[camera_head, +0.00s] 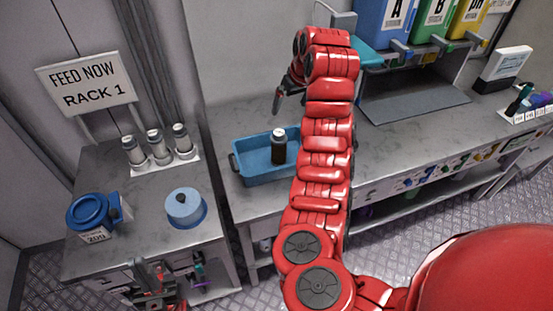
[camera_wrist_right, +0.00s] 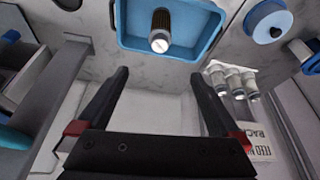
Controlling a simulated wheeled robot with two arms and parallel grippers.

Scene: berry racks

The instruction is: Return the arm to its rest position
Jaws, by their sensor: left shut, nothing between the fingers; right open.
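My right arm (camera_head: 326,140) reaches up through the middle of the head view, over the bench. Its gripper (camera_head: 284,92) is partly hidden behind the arm; a dark finger points down. In the right wrist view my right gripper (camera_wrist_right: 160,76) has its two fingers wide apart with nothing between them. My left gripper (camera_head: 155,286) is low at the left of the head view, in front of the rack table; it is shut and empty. A dark bottle with a white cap (camera_head: 279,147) stands upright in a blue tray (camera_head: 255,179), apart from the right gripper.
The rack table holds several white-capped bottles (camera_head: 157,146), a blue round container (camera_head: 92,213) and a blue-and-white disc (camera_head: 185,208). A "FEED NOW RACK 1" sign (camera_head: 88,84) stands behind. Coloured containers (camera_head: 432,22) stand above the bench at right. Bare bench (camera_head: 400,135) lies right of my arm.

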